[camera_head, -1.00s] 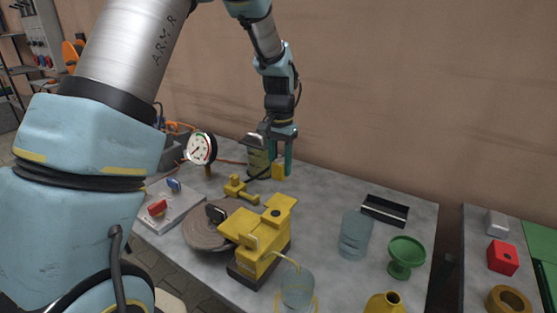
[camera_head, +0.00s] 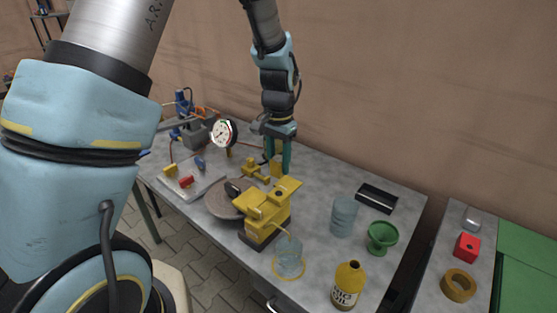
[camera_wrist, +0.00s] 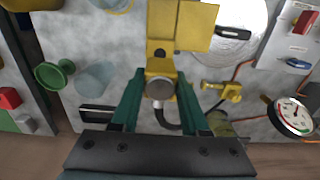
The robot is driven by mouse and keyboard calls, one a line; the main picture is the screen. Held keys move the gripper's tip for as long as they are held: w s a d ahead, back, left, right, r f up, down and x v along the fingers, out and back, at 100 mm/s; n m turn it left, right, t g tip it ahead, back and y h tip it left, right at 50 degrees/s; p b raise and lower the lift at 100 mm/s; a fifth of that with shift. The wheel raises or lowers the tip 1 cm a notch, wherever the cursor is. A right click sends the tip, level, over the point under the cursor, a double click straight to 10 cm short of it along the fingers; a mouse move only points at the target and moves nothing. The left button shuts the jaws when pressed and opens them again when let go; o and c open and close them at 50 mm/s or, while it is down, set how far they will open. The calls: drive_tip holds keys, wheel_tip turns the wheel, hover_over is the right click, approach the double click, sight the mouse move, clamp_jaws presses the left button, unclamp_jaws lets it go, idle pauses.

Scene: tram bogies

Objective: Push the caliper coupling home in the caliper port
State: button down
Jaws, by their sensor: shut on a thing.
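My gripper (camera_head: 277,150) is shut on the yellow caliper coupling (camera_wrist: 160,71). In the wrist view the coupling sits between the green fingers, with a round grey end and a black hose running off to the right. In the head view the held coupling (camera_head: 277,168) is above the bench, behind the yellow caliper (camera_head: 262,207). The caliper straddles the brake disc (camera_head: 222,199); it also shows in the wrist view (camera_wrist: 195,25). A dark round hole (camera_wrist: 160,53) shows just beyond the coupling; I cannot tell whether it is the port. Whether coupling and caliper touch is unclear.
A pressure gauge (camera_head: 224,133), a yellow tap-like fitting (camera_head: 254,170) and a panel with red and blue levers (camera_head: 190,178) stand left.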

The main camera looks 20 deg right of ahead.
sight(279, 159)
drive_tip(key=shift+f, duration=0.15)
drive_tip(key=shift+f+b, duration=2.15)
drive_tip(key=shift+f, duration=0.6)
drive_tip(key=shift+f, duration=0.6)
idle(0.5)
drive_tip(key=shift+c, duration=1.6)
unclamp_jaws()
drive_tip(key=shift+r, duration=0.1)
wheel_tip(279, 159, up, 11)
drive_tip(key=b, duration=0.3)
